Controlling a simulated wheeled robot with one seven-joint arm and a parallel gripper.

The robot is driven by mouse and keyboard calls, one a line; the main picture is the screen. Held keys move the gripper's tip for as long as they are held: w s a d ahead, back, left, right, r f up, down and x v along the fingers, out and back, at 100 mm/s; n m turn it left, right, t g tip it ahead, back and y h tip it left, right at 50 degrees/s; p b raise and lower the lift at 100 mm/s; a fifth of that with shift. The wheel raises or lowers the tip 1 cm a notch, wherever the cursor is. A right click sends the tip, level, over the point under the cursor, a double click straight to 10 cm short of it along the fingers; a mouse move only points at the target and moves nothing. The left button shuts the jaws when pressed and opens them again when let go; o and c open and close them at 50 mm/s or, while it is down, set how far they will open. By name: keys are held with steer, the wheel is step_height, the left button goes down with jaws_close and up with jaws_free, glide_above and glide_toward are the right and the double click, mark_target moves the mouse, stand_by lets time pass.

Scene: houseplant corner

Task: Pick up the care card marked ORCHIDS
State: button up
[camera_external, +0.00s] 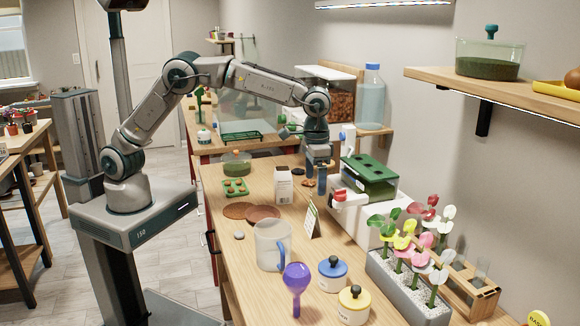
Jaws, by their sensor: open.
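A white carton (283,185) is behind. A planter (405,290) with colourful plants stands right.

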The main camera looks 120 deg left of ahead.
mark_target(313, 218)
step_height(313, 218, down, 8)
steer(key=shift+r+p, duration=0.1)
steer(key=shift+p, duration=0.3)
steer(key=shift+s+a+f+p, duration=0.1)
steer(key=shift+f+p, duration=0.75)
steer(key=shift+f, duration=1.8)
steer(key=c, duration=1)
